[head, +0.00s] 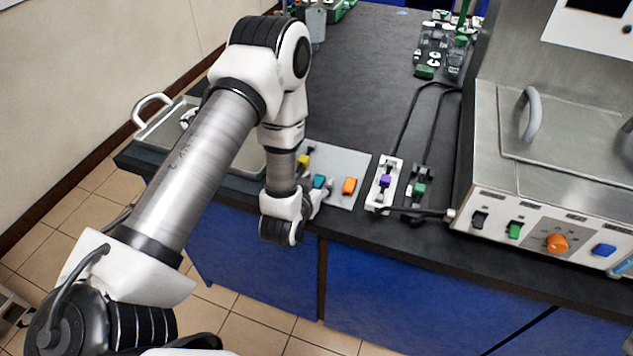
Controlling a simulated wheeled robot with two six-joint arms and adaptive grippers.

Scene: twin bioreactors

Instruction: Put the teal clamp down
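The teal clamp (319,181) shows as a small teal block at the fingers of my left gripper (322,193), over or on the light grey mat (342,158). My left arm comes in from the left and its wrist hangs at the bench's front edge. The gripper points away toward the mat. Its fingers are small and partly hidden by the wrist, so I cannot tell whether they close on the clamp or stand apart from it. My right gripper is not in view.
A yellow clamp (304,160) and an orange clamp (349,186) are on the mat. To the right are a white holder (378,202) with a purple clamp (385,181), a green clamp (419,189), and a steel machine (541,190). A metal tray (157,126) is behind my arm.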

